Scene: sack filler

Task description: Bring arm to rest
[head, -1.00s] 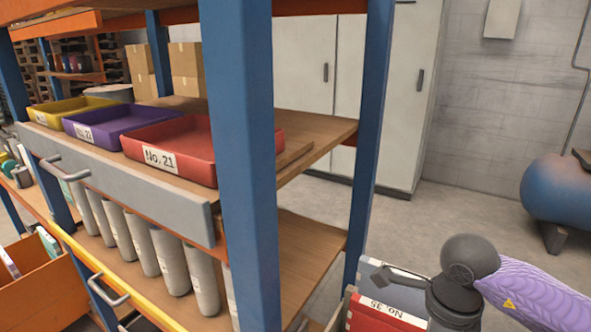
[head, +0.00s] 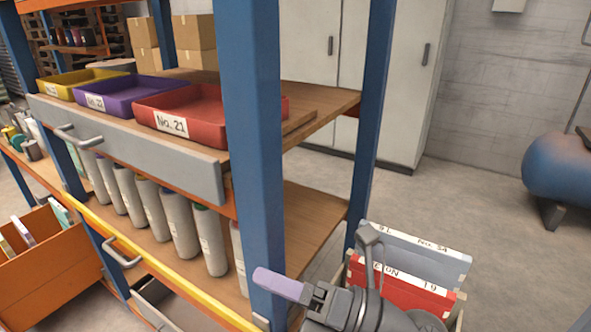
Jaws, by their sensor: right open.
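My right gripper (head: 322,262) shows at the lower middle, in front of the blue rack post. Its jaws are open: one purple-tipped finger reaches left and a grey finger stands up to the right. I see nothing between the fingers. The gripper is in front of the red binder (head: 402,287) and the grey binder (head: 415,255), which stand behind it in a box; I cannot tell whether it touches them. My left gripper is out of the picture.
A rack with blue posts (head: 252,150) fills the left and middle. It bears a red tray (head: 205,105), a purple tray (head: 115,92), a yellow tray (head: 70,85) and several grey cylinders (head: 180,228). A blue tank (head: 558,170) stands at the right. The floor between is clear.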

